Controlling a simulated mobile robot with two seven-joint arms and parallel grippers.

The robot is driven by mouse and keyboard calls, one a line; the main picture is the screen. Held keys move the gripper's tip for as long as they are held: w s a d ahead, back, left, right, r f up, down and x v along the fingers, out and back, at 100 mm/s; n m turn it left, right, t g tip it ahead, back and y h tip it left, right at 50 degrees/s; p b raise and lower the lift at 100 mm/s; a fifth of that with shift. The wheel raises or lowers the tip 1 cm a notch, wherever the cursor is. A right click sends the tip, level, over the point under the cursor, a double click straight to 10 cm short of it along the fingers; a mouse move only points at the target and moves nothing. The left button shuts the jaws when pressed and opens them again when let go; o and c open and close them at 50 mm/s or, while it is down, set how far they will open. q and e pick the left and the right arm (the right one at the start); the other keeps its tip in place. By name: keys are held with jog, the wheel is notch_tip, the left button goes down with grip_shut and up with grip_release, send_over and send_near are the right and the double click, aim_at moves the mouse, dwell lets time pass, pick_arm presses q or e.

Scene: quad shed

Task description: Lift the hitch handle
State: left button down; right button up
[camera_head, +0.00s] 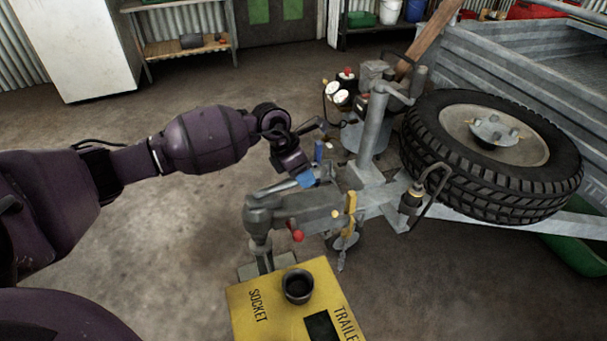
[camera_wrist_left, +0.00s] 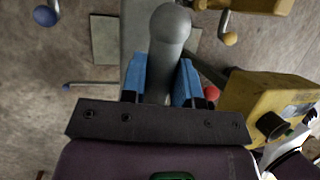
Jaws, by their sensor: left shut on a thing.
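The grey hitch handle (camera_head: 273,190) lies over the top of the hitch coupling (camera_head: 306,208) at the front of the trailer drawbar. My left gripper (camera_head: 307,179) reaches down onto it from above. In the left wrist view the handle's rounded grey end (camera_wrist_left: 170,28) runs between the two blue fingertips of my left gripper (camera_wrist_left: 161,78), which are shut on it. In the head view the gripper hides part of the handle. My right gripper is not in view.
A yellow box (camera_head: 272,314) marked SOCKET stands in front of the coupling. A red knob (camera_head: 297,236) sits on the coupling's near side. A spare wheel (camera_head: 492,150) and the jockey post (camera_head: 374,130) stand to the right. Concrete floor (camera_head: 170,250) is clear on the left.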

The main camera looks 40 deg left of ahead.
aim_at(283, 181)
pick_arm(q)
jog(key=shift+r, duration=0.1)
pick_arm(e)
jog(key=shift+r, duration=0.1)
pick_arm(q)
jog(key=shift+s+a+r+t+h+p, duration=0.15)
jog(key=shift+r+t+p, duration=0.1)
jog(key=shift+r+p, duration=0.15)
jog(key=shift+s+r+t+h+p, duration=0.15)
jog(key=shift+r+t+p, duration=0.1)
jog(key=shift+r, duration=0.15)
jog(key=r+t, duration=0.1)
jog(key=r+t+h+p, duration=0.1)
jog(key=s+r+p, duration=0.1)
jog(key=shift+a+t+h, duration=0.4)
jog(key=shift+s+a+r+m+t+h, duration=0.2)
jog(key=shift+s+a+r+t+h, duration=0.1)
jog(key=shift+s+r+t+h, duration=0.25)
jog(key=shift+s+a+r+m+t+h, duration=0.25)
jog(key=shift+s+r+t+h, duration=0.1)
jog(key=shift+s+r+t, duration=0.25)
jog(key=shift+s+a+r+t, duration=0.2)
jog(key=shift+s+r+t, duration=0.05)
jog(key=shift+t, duration=0.2)
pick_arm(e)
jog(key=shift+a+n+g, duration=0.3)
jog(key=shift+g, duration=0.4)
